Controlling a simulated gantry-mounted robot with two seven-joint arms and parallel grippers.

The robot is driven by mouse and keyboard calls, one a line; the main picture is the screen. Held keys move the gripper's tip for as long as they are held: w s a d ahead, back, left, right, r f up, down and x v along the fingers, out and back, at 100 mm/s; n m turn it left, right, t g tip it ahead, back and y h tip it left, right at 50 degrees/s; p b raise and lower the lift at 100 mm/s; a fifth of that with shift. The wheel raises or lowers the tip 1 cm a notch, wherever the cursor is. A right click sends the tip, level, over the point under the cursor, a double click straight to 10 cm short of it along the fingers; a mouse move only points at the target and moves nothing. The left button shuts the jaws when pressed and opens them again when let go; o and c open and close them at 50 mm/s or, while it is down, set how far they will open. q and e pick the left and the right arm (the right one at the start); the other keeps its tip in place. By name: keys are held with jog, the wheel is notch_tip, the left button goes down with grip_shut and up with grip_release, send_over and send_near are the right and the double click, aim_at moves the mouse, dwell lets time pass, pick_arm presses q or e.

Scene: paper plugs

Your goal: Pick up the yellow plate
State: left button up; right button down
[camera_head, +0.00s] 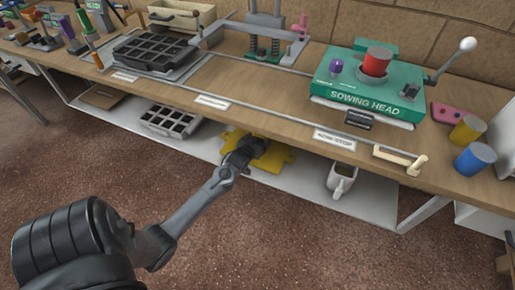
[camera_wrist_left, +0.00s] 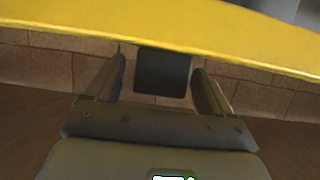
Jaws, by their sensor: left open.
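The yellow plate (camera_head: 281,158) lies on the low white shelf under the bench, partly hidden by my left gripper. It also spans the top of the left wrist view as a broad yellow band (camera_wrist_left: 150,24). My left gripper (camera_head: 258,148) reaches in under the bench and overlaps the plate in the head view. In the left wrist view its two fingers (camera_wrist_left: 159,65) are apart, with the plate's edge just beyond their tips. A dark square block shows between the fingers. I cannot tell whether the fingers touch the plate. My right gripper is in neither view.
The wooden bench top (camera_head: 215,84) overhangs the shelf. A black grid tray (camera_head: 170,121) lies left of the plate and a white mug (camera_head: 342,181) stands right of it. The green sowing head (camera_head: 367,85) stands above on the bench. Brown floor in front is open.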

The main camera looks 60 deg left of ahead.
pick_arm(q)
jog(key=c, duration=1.3)
jog(key=shift+o, duration=0.2)
jog(key=shift+r, duration=0.15)
